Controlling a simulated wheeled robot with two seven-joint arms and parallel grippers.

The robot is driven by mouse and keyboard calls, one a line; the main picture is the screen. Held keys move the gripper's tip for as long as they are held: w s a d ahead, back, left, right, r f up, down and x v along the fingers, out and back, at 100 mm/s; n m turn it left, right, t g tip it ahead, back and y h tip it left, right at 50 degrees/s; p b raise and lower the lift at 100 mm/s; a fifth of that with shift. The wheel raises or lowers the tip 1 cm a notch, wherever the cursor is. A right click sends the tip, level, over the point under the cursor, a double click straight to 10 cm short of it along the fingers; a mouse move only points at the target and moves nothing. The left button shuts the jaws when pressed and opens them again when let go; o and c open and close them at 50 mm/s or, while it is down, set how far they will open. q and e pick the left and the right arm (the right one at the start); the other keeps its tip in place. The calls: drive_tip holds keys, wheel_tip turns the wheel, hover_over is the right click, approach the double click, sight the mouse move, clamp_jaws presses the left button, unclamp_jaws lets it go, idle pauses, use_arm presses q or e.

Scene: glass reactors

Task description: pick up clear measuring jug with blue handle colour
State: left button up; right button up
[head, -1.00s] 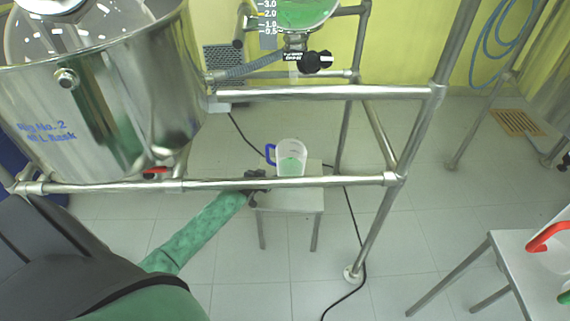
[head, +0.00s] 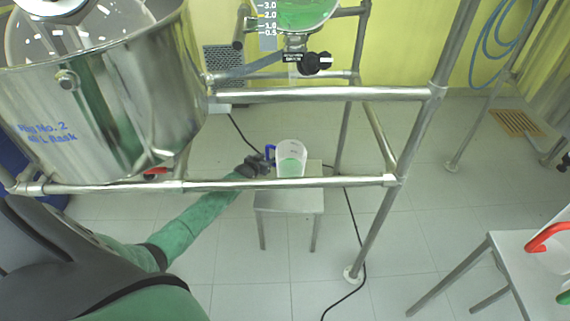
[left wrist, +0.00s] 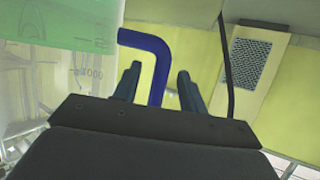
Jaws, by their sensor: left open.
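The clear measuring jug (head: 291,157) with a blue handle (head: 270,152) and green liquid stands upright on a small metal stool (head: 290,202) behind the frame's lower rail. My left gripper (head: 267,164) is at the jug's left side, by the handle. In the left wrist view the open fingers (left wrist: 158,85) have the blue handle (left wrist: 155,62) between them, with a gap to the finger on the right. The jug's clear wall (left wrist: 60,60) fills the upper left there. My right gripper is out of view.
A metal pipe frame (head: 300,183) crosses in front of the stool. A large steel vessel (head: 100,100) stands left. A glass reactor (head: 290,14) with a drain valve hangs above. A red-handled jug (head: 550,240) sits on another stool at right.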

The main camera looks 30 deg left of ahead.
use_arm(q)
drive_tip(key=shift+x, duration=1)
clamp_jaws()
drive_tip(key=shift+r, duration=0.15)
idle(0.6)
